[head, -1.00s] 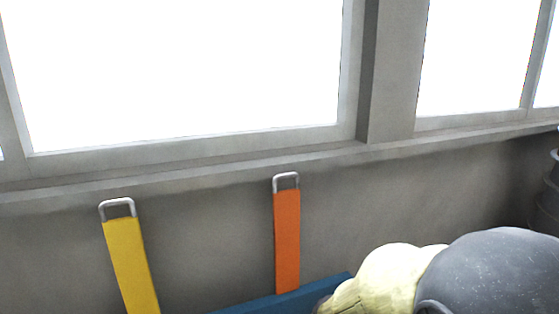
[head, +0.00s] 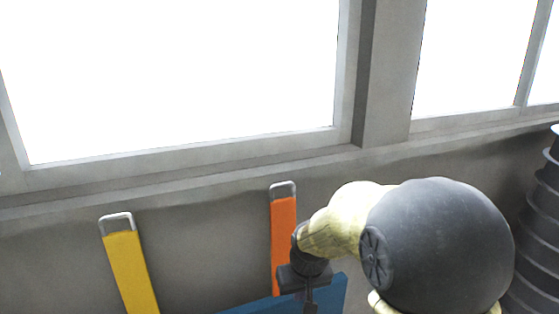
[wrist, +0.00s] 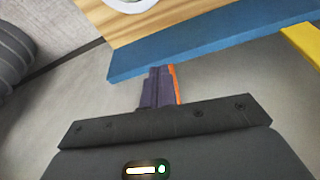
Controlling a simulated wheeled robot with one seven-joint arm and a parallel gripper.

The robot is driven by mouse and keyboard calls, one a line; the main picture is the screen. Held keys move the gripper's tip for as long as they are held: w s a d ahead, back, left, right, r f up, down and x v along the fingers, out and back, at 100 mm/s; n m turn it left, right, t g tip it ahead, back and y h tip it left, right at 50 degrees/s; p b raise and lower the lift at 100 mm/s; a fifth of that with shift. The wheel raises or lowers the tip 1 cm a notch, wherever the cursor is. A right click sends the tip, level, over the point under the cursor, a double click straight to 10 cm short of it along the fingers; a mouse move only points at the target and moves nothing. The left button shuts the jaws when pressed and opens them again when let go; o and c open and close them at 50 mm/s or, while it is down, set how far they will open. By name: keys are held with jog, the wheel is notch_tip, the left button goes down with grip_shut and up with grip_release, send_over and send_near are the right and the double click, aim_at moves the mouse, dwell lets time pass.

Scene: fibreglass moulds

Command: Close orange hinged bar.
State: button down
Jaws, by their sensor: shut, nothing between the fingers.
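The orange hinged bar (head: 283,230) stands upright from the blue board (head: 335,293), with a metal loop at its top. My gripper (head: 309,300) is at the right of the bar's lower part and hides some of it in the head view. In the wrist view my gripper's fingers (wrist: 158,86) are together and empty. A thin orange edge of the bar (wrist: 176,84) shows close along their right side. I cannot tell whether they touch it.
A yellow bar (head: 130,270) with a metal loop stands to the left; it also shows in the wrist view (wrist: 303,42). A grey wall and window frame (head: 190,155) are behind. A dark ribbed stack (head: 540,200) stands at the right.

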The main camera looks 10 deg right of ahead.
jog(key=w+r+t+p, duration=0.1)
jog(key=w+r+p, duration=0.6)
jog(key=w+r, duration=0.4)
jog(key=w+r+n+p, duration=0.1)
jog(key=w+r+p, duration=0.7)
jog(key=w+r, duration=0.4)
notch_tip(320, 180, up, 5)
jog(key=shift+f+n+t+y, duration=0.1)
jog(key=shift+n+t+y, duration=0.2)
jog(key=shift+t+y, duration=0.1)
jog(key=shift+w+d, duration=0.1)
jog(key=p+x, duration=0.4)
jog(key=x, duration=0.5)
jog(key=shift+w+f, duration=0.15)
jog(key=shift+f, duration=0.2)
jog(key=s, duration=0.1)
jog(key=s+p, duration=0.2)
jog(key=shift+s+d+f, duration=0.25)
jog(key=shift+s+d, duration=0.1)
jog(key=shift+s, duration=0.05)
jog(key=shift+d+f+b, duration=0.1)
jog(key=shift+b, duration=0.2)
